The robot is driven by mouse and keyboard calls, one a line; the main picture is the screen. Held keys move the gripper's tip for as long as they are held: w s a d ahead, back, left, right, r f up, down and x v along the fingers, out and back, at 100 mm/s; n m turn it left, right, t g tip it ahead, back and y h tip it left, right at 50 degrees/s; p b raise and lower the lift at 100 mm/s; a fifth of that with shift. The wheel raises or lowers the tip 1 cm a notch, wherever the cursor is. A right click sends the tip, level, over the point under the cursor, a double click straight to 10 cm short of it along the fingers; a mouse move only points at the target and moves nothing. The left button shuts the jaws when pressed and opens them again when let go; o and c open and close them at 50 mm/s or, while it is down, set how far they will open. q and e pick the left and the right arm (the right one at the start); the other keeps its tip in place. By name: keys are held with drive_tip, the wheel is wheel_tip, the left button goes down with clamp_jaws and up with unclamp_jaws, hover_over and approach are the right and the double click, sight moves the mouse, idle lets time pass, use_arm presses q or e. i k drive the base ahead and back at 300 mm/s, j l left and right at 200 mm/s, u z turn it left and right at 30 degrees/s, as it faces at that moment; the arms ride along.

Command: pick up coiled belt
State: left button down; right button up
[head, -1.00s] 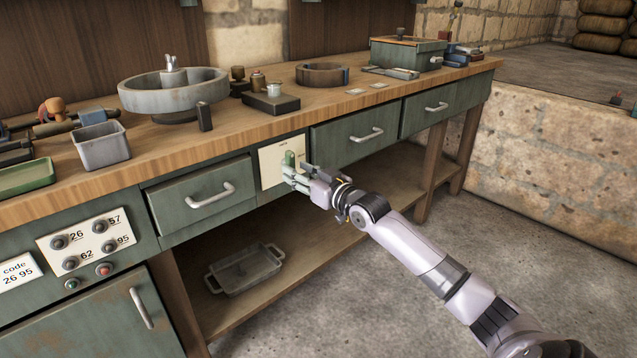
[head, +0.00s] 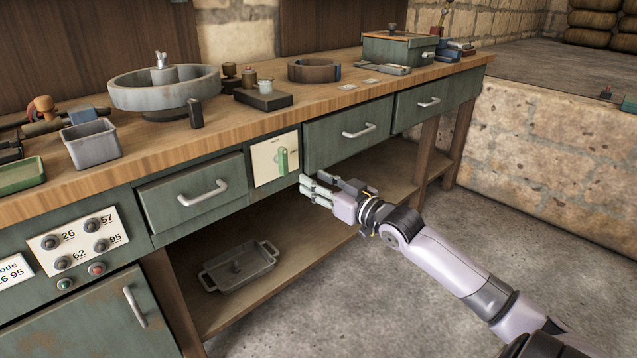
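A dark brown ring-shaped coil (head: 314,70), which looks like the coiled belt, lies on the wooden bench top toward the back, with a small blue piece at its right side. My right gripper (head: 305,187) is in front of the bench, below the top and just below right of the green lever (head: 282,160) on its pale panel. Its fingers look apart and nothing shows between them. It is well below the coil and does not touch it. My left gripper is not in view.
On the wooden bench (head: 240,125) stand a round grey basin (head: 165,93), a dark block (head: 263,99) with small parts, a grey bin (head: 92,145) and a green box (head: 398,50). A tray (head: 238,268) lies on the lower shelf. Floor at right is clear.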

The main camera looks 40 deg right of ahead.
sight(312, 70)
drive_tip(key=z, duration=1.25)
